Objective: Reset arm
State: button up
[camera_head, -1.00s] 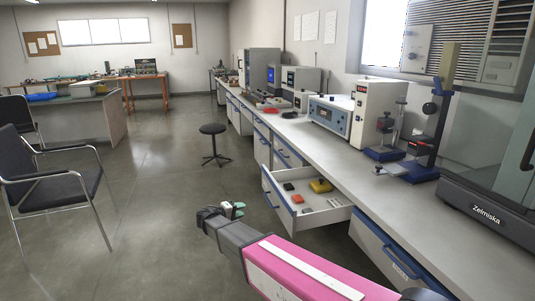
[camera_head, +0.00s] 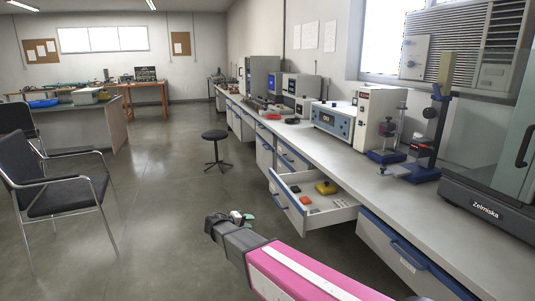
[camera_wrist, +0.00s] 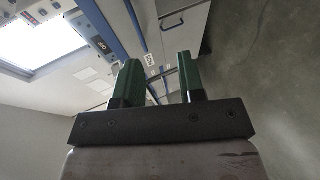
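My arm with its pink link reaches in from the bottom of the head view. My gripper (camera_head: 244,217) is at its far end, left of the open drawer and over the floor. In the wrist view my gripper (camera_wrist: 160,85) shows two green fingers standing apart, with nothing between them. The open drawer (camera_head: 322,218) holds a yellow item (camera_head: 326,187), an orange-red item (camera_head: 304,199) and several small dark and grey pieces. No object touches my gripper.
A long workbench (camera_head: 345,160) with instruments runs along the right wall. A black stool (camera_head: 215,136) stands beyond my gripper. A dark chair (camera_head: 55,190) is at the left, with a desk (camera_head: 95,122) behind it. Open floor lies between.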

jog(key=s+d+f+m+g+y, duration=0.2)
jog(key=s+d+g, duration=0.15)
jog(key=d, duration=0.55)
jog(key=s+d+f+m+g+y, duration=0.1)
jog(key=s+d+f+g+y, duration=0.15)
jog(key=s+d, duration=0.45)
jog(key=s+d+m+g+y, duration=0.2)
jog(key=s+d+m+y, duration=0.1)
jog(key=s+d+y, duration=0.4)
jog(key=s+d, duration=0.3)
jog(key=d, duration=0.1)
jog(key=shift+d+r+m, duration=0.15)
jog(key=shift+d+m, duration=0.15)
jog(key=shift+d, duration=0.1)
